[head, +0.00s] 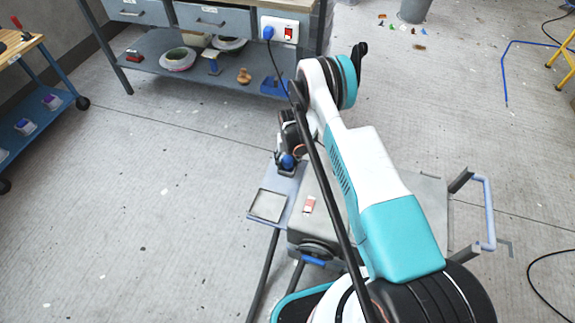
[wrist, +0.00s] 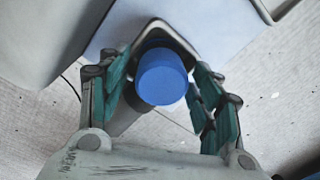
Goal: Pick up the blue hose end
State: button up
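The blue hose end (wrist: 162,77) is a short blue cylinder seen end-on in the wrist view. It sits in a rounded notch at the edge of a pale grey-blue plate (wrist: 215,30). My gripper (wrist: 163,85) is open, with its green-padded fingers on either side of the hose end. A gap shows between each finger and the blue surface. In the head view the blue end (head: 287,161) shows at my gripper (head: 286,150), at the back of a small cart. My arm and gripper hide part of it there.
The grey cart (head: 325,215) carries a shallow tray (head: 268,205) and a small red-and-white item (head: 309,205). A workbench (head: 215,75) with drawers and a white socket box (head: 285,29) stands behind.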

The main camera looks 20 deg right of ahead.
jog(key=c, duration=0.7)
jog(key=shift+r, duration=0.1)
jog(key=shift+c, duration=0.2)
notch_tip(320, 180, up, 20)
jog(key=p, duration=0.6)
jog(key=shift+p, duration=0.35)
